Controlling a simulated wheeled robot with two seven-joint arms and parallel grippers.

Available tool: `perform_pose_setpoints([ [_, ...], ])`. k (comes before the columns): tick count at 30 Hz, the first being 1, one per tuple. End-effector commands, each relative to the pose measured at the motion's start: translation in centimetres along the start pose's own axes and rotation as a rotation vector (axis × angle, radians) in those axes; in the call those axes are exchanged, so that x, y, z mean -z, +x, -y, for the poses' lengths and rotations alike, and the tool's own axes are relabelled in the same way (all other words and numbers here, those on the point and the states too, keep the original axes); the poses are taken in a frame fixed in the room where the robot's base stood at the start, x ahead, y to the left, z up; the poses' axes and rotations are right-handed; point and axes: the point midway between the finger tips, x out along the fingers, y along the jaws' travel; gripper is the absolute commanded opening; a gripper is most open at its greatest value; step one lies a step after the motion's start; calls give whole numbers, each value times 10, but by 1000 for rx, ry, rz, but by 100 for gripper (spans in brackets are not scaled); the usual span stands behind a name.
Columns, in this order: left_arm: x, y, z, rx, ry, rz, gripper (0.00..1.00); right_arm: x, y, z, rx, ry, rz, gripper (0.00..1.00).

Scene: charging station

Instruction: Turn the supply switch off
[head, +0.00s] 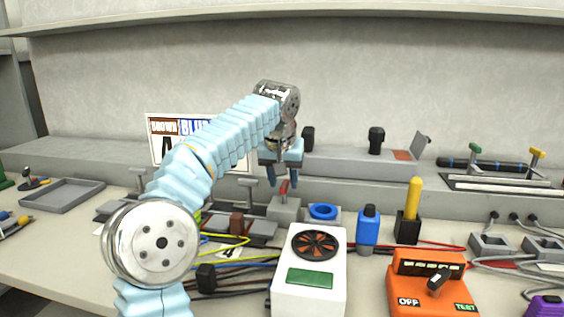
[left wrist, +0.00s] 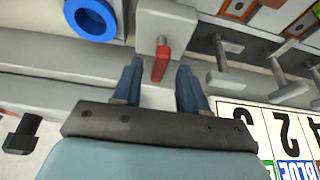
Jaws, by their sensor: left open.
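A small grey box switch (head: 284,208) with a red lever (head: 284,188) stands at the back of the bench; I take it as the supply switch, though no label on it is readable. In the left wrist view its grey body (left wrist: 166,22) and red lever (left wrist: 161,64) show. My left gripper (head: 283,179) is open and points down above the switch. In the left wrist view its two fingers (left wrist: 160,80) stand on either side of the lever, with gaps on both sides. Whether they reach down to lever height is hard to tell. My right gripper is not in view.
A blue ring (head: 323,211) lies right of the switch, and T-shaped handles (head: 248,183) stand left. In front are a white fan box (head: 309,277), a blue bottle (head: 368,232) and an orange OFF/TEST box (head: 432,287). A grey ledge (head: 350,166) runs behind.

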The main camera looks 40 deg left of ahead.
Motion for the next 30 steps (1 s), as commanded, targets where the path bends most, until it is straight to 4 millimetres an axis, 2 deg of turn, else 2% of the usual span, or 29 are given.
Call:
perform_pose_setpoints([
  [5, 1, -37, -2, -5, 2, -6, 43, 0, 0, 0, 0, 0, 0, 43],
  [9, 1, -76, -2, -7, 2, -7, 43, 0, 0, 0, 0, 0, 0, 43],
  [13, 0, -103, -2, -7, 2, -5, 43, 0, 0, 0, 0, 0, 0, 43],
  [23, 1, -126, 0, -3, -3, 1, 43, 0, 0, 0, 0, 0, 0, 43],
  [30, 0, -130, 0, -1, 0, -1, 43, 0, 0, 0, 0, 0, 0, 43],
])
